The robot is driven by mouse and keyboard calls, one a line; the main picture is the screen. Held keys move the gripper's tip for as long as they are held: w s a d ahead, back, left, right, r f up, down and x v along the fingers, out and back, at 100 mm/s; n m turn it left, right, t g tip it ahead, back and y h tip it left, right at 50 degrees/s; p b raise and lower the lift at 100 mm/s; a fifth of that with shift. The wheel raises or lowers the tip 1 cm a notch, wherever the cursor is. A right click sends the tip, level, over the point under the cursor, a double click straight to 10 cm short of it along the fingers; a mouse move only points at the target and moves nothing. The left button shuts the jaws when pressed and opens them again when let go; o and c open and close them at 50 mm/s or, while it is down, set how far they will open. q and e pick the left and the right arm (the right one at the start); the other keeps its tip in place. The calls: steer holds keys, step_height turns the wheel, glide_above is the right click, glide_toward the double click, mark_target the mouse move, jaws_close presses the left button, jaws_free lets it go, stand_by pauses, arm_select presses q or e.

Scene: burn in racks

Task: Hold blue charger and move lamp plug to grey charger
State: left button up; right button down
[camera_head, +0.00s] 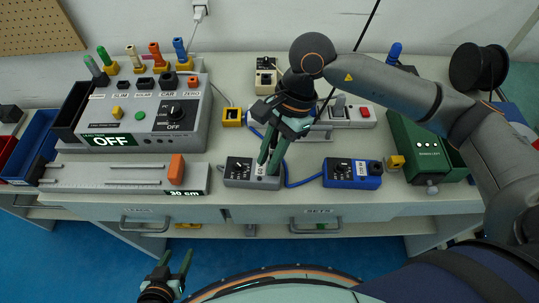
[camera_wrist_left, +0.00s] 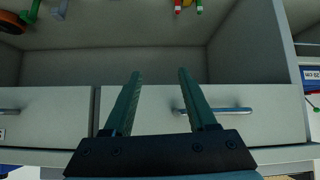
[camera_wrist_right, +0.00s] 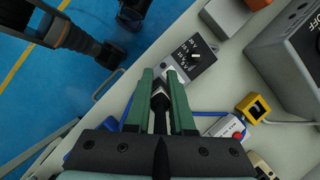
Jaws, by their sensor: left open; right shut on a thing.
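The grey charger (camera_head: 240,171) sits near the table's front edge, with a dial on its left part. The blue charger (camera_head: 352,173) sits to its right, and no gripper holds it. My right gripper (camera_head: 268,164) points down at the right end of the grey charger. In the right wrist view it is shut on a black plug (camera_wrist_right: 160,96), close to the grey charger (camera_wrist_right: 195,56); I cannot tell whether the plug is seated. My left gripper (camera_head: 177,258) is open and empty, low in front of the table; its wrist view shows empty fingers (camera_wrist_left: 158,75).
A blue cable (camera_head: 300,183) runs between the chargers. A large grey OFF unit (camera_head: 150,115) and a flat slider gauge (camera_head: 110,178) stand at left. A green box (camera_head: 420,145) stands at right. Drawers with handles (camera_head: 145,222) are below the table top.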

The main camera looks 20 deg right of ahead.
arm_select(q)
steer(key=shift+f, duration=0.25)
stand_by(0.4)
steer(key=shift+f+b, duration=0.25)
steer(key=shift+b, duration=0.15)
steer(key=shift+f+b, duration=0.3)
steer(key=shift+b, duration=0.05)
stand_by(0.5)
steer(key=shift+f+b, duration=1.65)
arm_select(e)
steer(key=shift+f, duration=1.3)
steer(key=c, duration=0.7)
jaws_free()
steer(key=shift+w+d+r, duration=0.1)
steer(key=shift+d+r, duration=0.05)
steer(key=shift+r, duration=0.3)
arm_select(q)
steer(key=d+r, duration=0.1)
steer(key=w+d+r, duration=0.1)
steer(key=shift+w+d+r+h, duration=0.1)
steer(key=shift+d+r+h, duration=0.2)
steer(key=shift+r+h, duration=0.1)
arm_select(e)
steer(key=v, duration=1.1)
steer(key=shift+r, duration=0.35)
